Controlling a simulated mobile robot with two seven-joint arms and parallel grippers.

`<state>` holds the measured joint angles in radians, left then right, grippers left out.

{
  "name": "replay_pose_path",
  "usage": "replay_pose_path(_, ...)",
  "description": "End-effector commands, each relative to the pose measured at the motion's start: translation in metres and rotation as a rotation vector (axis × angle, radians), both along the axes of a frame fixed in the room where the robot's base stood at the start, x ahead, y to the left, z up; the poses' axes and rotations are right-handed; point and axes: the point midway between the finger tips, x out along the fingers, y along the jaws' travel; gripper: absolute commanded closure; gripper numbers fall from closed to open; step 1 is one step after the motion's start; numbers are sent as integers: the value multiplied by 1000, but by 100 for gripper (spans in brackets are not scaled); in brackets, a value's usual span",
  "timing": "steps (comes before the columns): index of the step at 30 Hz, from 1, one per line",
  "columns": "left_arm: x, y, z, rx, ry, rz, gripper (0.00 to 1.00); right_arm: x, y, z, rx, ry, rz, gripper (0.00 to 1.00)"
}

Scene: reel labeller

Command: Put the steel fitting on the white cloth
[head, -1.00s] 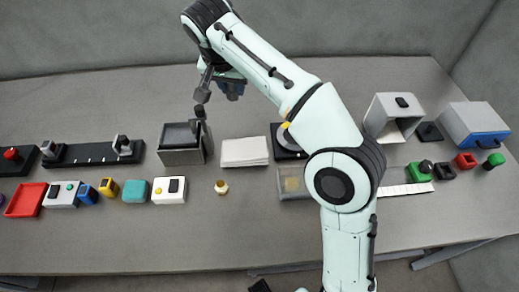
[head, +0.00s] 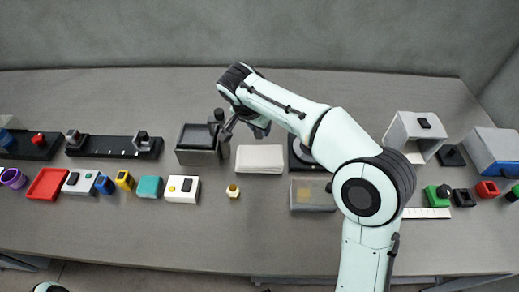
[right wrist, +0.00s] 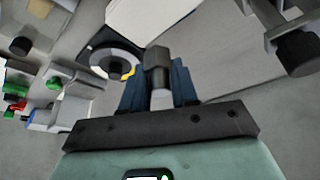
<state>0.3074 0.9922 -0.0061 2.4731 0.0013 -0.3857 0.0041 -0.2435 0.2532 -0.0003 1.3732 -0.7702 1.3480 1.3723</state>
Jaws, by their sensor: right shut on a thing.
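My right gripper (head: 262,130) hangs over the table just behind the white cloth (head: 260,158). In the right wrist view its blue fingers (right wrist: 158,88) are shut on the steel fitting (right wrist: 157,60), a grey, stubby cylindrical piece. The fitting is held clear of the cloth, whose white edge (right wrist: 150,14) shows at the top of that view. In the head view I cannot make out the fitting under my wrist. The cloth lies flat and bare. My left gripper is not in view.
A grey open box (head: 200,157) with a dark knob stands left of the cloth. A black-based disc unit (head: 297,163) is close on its right. A small brass fitting (head: 233,191) stands in front. A clear-lidded case (head: 313,197) lies front right.

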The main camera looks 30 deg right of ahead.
Motion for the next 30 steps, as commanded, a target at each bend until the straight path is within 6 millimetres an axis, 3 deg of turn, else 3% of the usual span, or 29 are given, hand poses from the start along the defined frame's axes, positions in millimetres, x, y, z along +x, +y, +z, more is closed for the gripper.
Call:
replay_pose_path(1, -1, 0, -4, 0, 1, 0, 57, -1, 0, -14, -1, 4, -1, 100)
replay_pose_path(4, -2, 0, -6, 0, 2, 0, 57, 0, 0, -32, -1, 1, 1, 100)
replay_pose_path(12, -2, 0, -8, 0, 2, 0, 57, 0, 0, -52, -1, 0, 0, 100)
replay_pose_path(18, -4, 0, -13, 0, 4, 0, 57, 0, -1, -83, -2, 3, 1, 100)
replay_pose_path(30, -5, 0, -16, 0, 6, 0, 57, 0, 0, -91, 0, -2, 1, 100)
